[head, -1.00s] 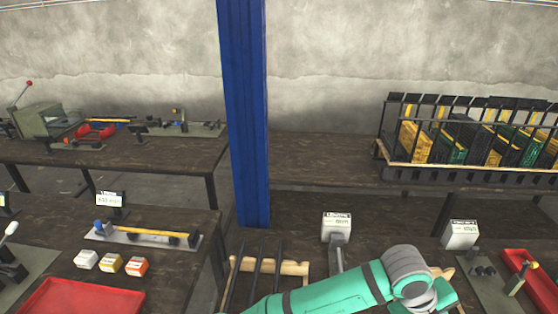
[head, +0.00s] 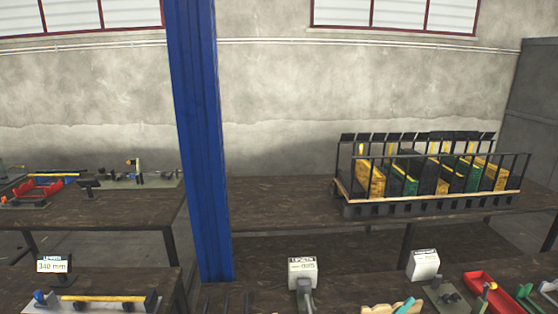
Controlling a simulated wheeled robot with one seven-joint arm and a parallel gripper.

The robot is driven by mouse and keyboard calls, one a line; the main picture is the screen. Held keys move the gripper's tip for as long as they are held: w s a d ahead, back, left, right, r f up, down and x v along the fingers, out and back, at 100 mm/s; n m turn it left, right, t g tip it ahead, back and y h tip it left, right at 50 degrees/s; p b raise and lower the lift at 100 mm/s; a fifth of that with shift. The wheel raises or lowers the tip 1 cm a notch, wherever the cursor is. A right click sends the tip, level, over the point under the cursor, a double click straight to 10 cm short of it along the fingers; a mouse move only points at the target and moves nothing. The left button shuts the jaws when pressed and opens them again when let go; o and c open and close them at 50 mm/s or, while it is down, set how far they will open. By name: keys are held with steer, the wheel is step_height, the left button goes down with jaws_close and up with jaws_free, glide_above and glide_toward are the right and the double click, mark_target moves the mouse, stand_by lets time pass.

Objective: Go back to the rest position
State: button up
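My gripper is not in view. Only a small teal sliver of what looks like my arm (head: 405,305) shows at the bottom edge, right of centre. The rest of the arm is below the picture, so what the gripper holds, if anything, is hidden.
A blue pillar (head: 202,150) stands left of centre. A rack (head: 430,207) with yellow, green and black cases is on the back table (head: 275,205). Two white display boxes (head: 302,271) (head: 424,265), a red tray (head: 490,290) and a length sign (head: 52,266) stand nearer.

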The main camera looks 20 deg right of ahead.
steer(key=w+a+f+n+t+y, duration=0.2)
steer(key=a+f+n+t+y, duration=0.55)
steer(key=a+n, duration=0.5)
steer(key=s+a+f+n+y, duration=0.2)
steer(key=s+a+f, duration=0.2)
steer(key=a, duration=0.3)
steer(key=s+a+f+n+t+y, duration=0.1)
steer(key=s+a+f+n+y, duration=0.1)
steer(key=s+a+f, duration=0.3)
steer(key=s+a+f+n+y, duration=0.2)
steer(key=s+a+f+y, duration=0.2)
steer(key=a, duration=0.7)
steer(key=shift+s+f+n+t, duration=0.15)
steer(key=shift+s+n, duration=0.05)
steer(key=shift+s, duration=0.3)
steer(key=shift+s+f+n+t, duration=0.1)
steer(key=shift+s+f+n, duration=0.05)
steer(key=shift+s, duration=0.35)
steer(key=s+a+r+y, duration=0.1)
steer(key=s+a, duration=0.7)
steer(key=s, duration=0.2)
steer(key=shift+a+r+y, duration=0.1)
steer(key=shift+y, duration=0.15)
